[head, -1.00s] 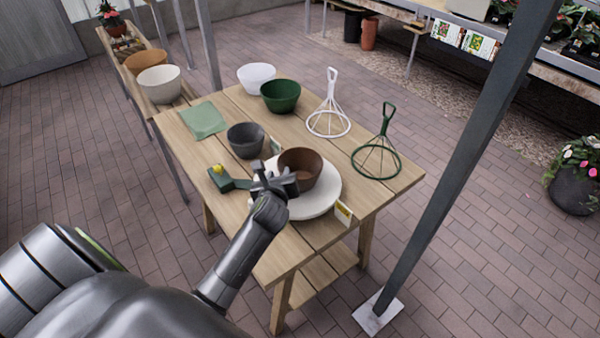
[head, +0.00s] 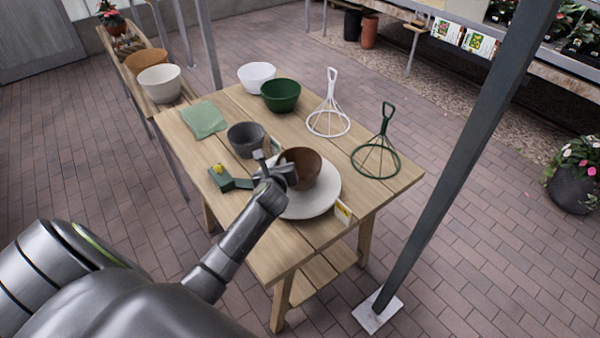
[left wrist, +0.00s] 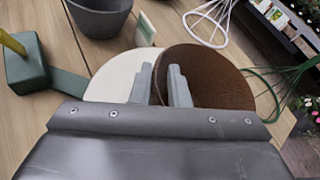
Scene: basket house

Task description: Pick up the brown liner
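The brown liner (head: 305,168) is a round brown bowl over the white round turntable (head: 322,203) near the table's front. It looks slightly tilted, and a small gap under it is hard to judge. My left gripper (head: 279,174) is at the liner's left rim. In the left wrist view the gripper's fingers (left wrist: 159,84) stand on either side of the edge of the liner (left wrist: 212,78) and look closed on its wall. The liner's underside is partly hidden in the head view. My right gripper is not in view.
A grey bowl (head: 245,140) and a green tool with a yellow knob (head: 228,181) lie close left of the turntable. Green (head: 281,96) and white bowls (head: 256,77) stand behind. White (head: 328,118) and green wire hangers (head: 377,158) stand right.

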